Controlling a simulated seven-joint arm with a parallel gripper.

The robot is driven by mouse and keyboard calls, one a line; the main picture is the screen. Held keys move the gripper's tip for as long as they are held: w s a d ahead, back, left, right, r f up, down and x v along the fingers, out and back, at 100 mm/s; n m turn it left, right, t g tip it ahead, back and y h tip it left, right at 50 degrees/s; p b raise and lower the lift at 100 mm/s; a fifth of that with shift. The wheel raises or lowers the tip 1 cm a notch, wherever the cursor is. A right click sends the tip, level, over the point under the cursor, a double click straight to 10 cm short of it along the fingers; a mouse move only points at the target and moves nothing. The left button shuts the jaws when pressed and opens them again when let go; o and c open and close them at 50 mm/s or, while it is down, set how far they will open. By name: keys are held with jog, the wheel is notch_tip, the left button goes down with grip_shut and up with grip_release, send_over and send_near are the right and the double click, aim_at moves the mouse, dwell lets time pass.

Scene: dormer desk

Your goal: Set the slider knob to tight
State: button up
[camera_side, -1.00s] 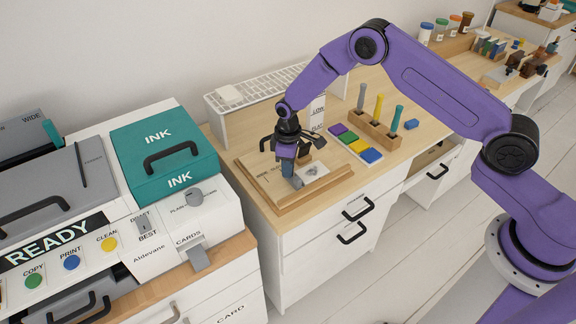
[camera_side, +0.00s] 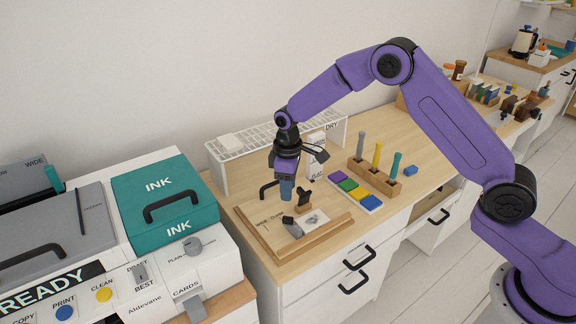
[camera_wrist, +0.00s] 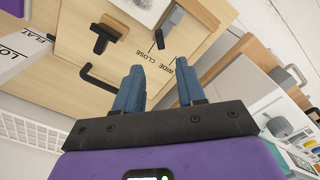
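A wooden board (camera_side: 254,236) lies on the desk and carries a dark brown knob (camera_side: 304,200), a grey block-like piece (camera_side: 293,228) and a small picture card (camera_side: 314,218). In the wrist view the dark knob (camera_wrist: 104,38) and the grey piece (camera_wrist: 171,20) show near the top, with a small black tab (camera_wrist: 158,39) beside lettering that seems to read "WIDE CLOSE". I cannot tell for certain which piece is the slider knob, and no "tight" label is legible. My gripper (camera_side: 287,192) is above the board, its blue fingers (camera_wrist: 161,82) apart with nothing between them.
A black handle (camera_wrist: 100,78) stands at the board's back left. A white wire rack (camera_side: 240,150) is behind. A wooden peg holder (camera_side: 375,178) and coloured blocks (camera_side: 355,194) stand to the right. A teal ink box (camera_side: 165,200) sits on the printer at left.

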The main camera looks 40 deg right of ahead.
notch_tip(320, 180, up, 7)
send_over(286, 217)
jog(key=shift+s+d+f, duration=0.15)
jog(key=shift+d, duration=0.05)
dwell(0.3)
jog(key=f, duration=1.7)
jog(key=shift+w+a+f, duration=0.2)
grip_shut()
